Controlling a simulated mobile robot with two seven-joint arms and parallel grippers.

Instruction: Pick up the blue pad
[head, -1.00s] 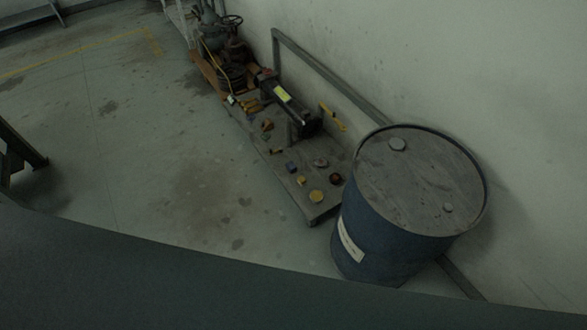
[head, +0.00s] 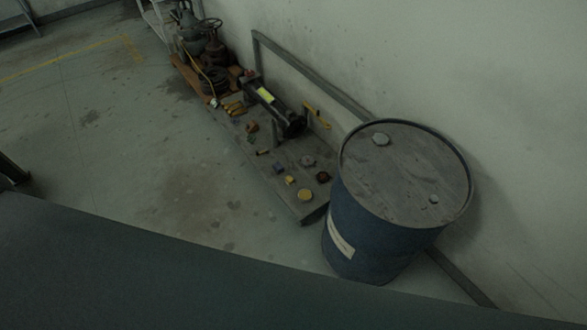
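A small dark blue block (head: 278,169), which may be the blue pad, lies on a low grey platform (head: 303,211) by the wall. It is near the platform's front edge, close to a small yellow block. It is too small and dark to make out its shape well. Neither of my grippers shows in the head view.
A large blue drum (head: 365,232) stands at the platform's near right end. A dark cylindrical device (head: 276,108), a round yellow piece (head: 305,195) and several small parts are on the platform. Valves (head: 203,45) stand behind. The floor (head: 150,180) left of the platform is clear.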

